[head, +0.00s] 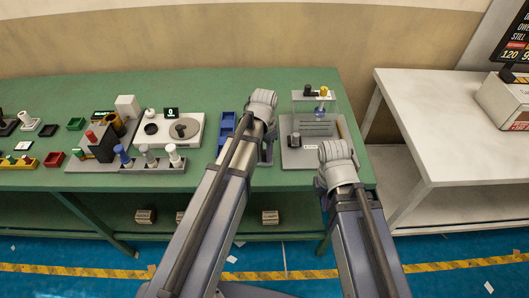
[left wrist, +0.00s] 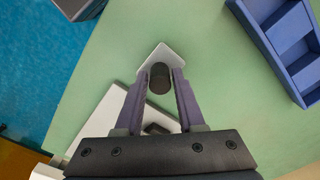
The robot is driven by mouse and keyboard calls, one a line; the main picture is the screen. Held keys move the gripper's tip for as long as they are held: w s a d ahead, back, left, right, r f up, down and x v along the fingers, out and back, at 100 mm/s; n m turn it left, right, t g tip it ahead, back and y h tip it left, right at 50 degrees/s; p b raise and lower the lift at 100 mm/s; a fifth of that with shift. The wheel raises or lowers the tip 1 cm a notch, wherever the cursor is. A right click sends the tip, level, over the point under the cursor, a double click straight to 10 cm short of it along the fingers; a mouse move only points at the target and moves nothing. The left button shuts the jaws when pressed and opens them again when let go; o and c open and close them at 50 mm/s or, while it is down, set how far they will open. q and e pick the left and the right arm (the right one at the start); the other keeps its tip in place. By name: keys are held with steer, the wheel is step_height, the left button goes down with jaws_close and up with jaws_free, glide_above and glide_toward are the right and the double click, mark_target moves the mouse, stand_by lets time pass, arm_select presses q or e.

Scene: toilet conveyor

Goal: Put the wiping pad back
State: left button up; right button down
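The wiping pad (left wrist: 162,51) shows in the left wrist view as a pale plate with a dark upright knob. My left gripper's fingers (left wrist: 161,77) lie against both sides of that knob. Whether the pad rests on the table or hangs just above it, I cannot tell. In the head view my left gripper (head: 266,155) points down over the green table, and the pad is hidden there. My right gripper (head: 336,178) is in front of the grey station (head: 292,157), with its fingers hidden behind its own wrist.
The blue compartment bin (head: 226,131) stands left of my left gripper and also shows in the left wrist view (left wrist: 285,45). The grey station carries a dark knob (head: 295,138) and an upright clear panel. A rack of bottles (head: 150,163) is further left.

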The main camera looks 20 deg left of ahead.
mark_target(264, 151)
arm_select(q)
steer(key=shift+o, duration=1.3)
steer(key=shift+r, duration=0.1)
step_height(264, 151, up, 12)
steer(key=p, duration=1.3)
steer(key=s+d+n+y, duration=0.1)
steer(key=s+d+n, duration=0.1)
steer(key=s+d, duration=0.8)
steer(key=s, duration=0.4)
steer(key=shift+s+d+r+b, duration=0.15)
steer(key=shift+d+b, duration=0.1)
steer(key=shift+b, duration=0.05)
step_height(264, 151, down, 3)
steer(key=b, duration=0.3)
